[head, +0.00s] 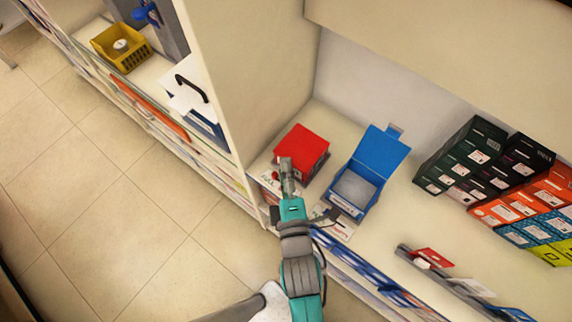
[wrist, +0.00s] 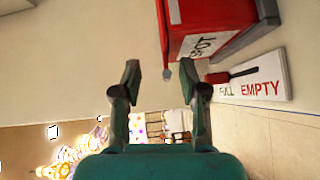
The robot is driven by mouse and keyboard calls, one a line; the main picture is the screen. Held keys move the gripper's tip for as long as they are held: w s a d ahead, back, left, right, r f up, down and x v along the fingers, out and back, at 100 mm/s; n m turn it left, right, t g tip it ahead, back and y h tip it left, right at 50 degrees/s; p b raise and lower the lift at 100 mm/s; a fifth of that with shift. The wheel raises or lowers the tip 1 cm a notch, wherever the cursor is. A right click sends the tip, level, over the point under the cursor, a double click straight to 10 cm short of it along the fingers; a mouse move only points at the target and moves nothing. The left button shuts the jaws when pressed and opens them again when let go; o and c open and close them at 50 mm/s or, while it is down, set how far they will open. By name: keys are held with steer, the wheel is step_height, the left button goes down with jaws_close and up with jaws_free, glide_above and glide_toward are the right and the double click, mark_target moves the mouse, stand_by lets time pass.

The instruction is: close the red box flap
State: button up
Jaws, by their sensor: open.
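The red box (head: 302,146) stands on the shelf against the side panel. Its red flap lies over the top; I cannot tell whether it sits fully flush. My gripper (head: 286,164) is at the box's near left side and hides part of its front. In the wrist view the red box (wrist: 212,18) is at the top, with dark lettering on a white label. There my gripper (wrist: 158,74) is open, its two fingers apart with nothing between them. The box lies beyond the right fingertip; I cannot tell whether they touch.
A blue box (head: 355,190) with its lid raised stands right of the red box. Several stacked cartons (head: 480,160) fill the shelf at right. A side panel (head: 245,70) rises at left. An "EMPTY" sign (wrist: 258,82) shows beside the red box.

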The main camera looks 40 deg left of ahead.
steer(key=v, duration=0.7)
stand_by(0.6)
